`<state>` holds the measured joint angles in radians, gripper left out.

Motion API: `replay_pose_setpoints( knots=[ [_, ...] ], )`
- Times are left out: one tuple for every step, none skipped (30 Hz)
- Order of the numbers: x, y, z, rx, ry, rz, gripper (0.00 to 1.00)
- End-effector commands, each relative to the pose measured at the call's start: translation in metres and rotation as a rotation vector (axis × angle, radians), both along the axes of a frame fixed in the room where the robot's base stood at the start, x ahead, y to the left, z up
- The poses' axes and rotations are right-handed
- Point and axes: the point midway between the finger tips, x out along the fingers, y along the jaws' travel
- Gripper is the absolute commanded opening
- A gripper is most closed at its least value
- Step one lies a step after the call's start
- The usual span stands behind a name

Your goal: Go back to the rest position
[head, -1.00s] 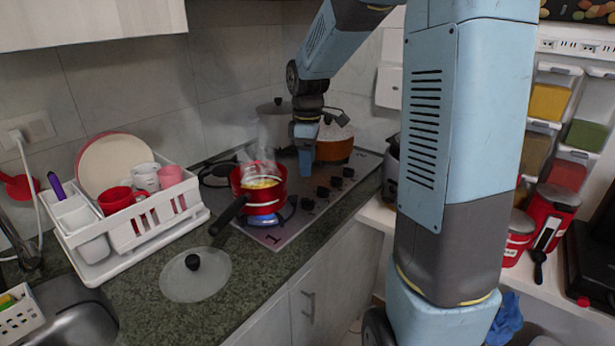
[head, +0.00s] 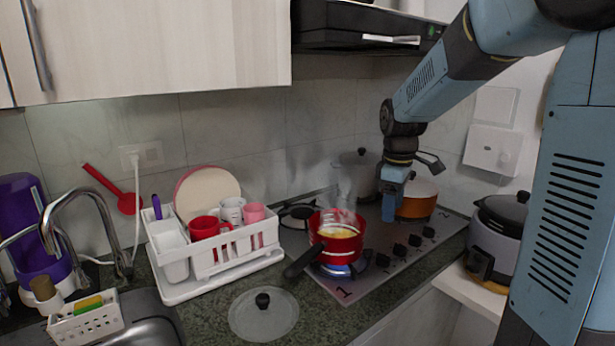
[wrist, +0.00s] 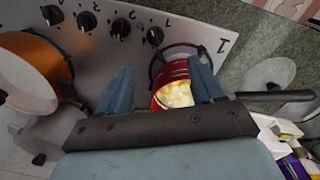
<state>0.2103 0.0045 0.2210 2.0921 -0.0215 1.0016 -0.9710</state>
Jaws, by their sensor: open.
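My gripper (head: 391,205) hangs from my blue arm over the stove, to the right of the steaming red pot. In the wrist view my gripper (wrist: 162,92) has its two blue fingers apart, with nothing held between them. The red pot (head: 336,243) sits on a lit burner with yellowish food inside and its dark handle pointing left toward the front. The pot (wrist: 176,72) shows beyond and between the fingers in the wrist view.
An orange pot (head: 416,205) and a lidded grey pot (head: 352,178) stand behind on the stove. A glass lid (head: 264,318) lies on the counter. A white dish rack (head: 214,276) holds cups and plates at left. A range hood (head: 365,28) hangs above. A rice cooker (head: 497,245) stands at right.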

Motion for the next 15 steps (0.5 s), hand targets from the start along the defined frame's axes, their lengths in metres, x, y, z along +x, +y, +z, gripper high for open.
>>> replay_pose_setpoints(
  knots=[
    [-0.010,0.002,0.009,-0.005,-0.023,-0.035,0.66],
    [-0.016,0.002,0.013,-0.007,-0.033,-0.060,0.66],
    [-0.024,0.002,0.018,-0.008,-0.049,-0.094,0.66],
    [-0.029,0.002,0.022,-0.008,-0.060,-0.119,0.66],
    [-0.035,0.003,0.025,-0.008,-0.072,-0.143,0.66],
    [-0.043,0.003,0.029,-0.007,-0.087,-0.176,0.66],
    [-0.048,0.003,0.033,-0.005,-0.099,-0.201,0.66],
    [-0.054,0.003,0.036,-0.004,-0.111,-0.226,0.66],
    [-0.062,0.003,0.040,-0.001,-0.127,-0.259,0.66],
    [-0.068,0.003,0.043,0.002,-0.140,-0.283,0.66],
    [-0.073,0.004,0.045,0.006,-0.151,-0.308,0.66],
    [-0.081,0.004,0.049,0.011,-0.167,-0.340,0.66],
    [-0.087,0.004,0.052,0.015,-0.179,-0.366,0.66],
    [-0.093,0.003,0.054,0.020,-0.190,-0.390,0.66],
    [-0.101,0.004,0.057,0.027,-0.205,-0.422,0.66]
  ],
)
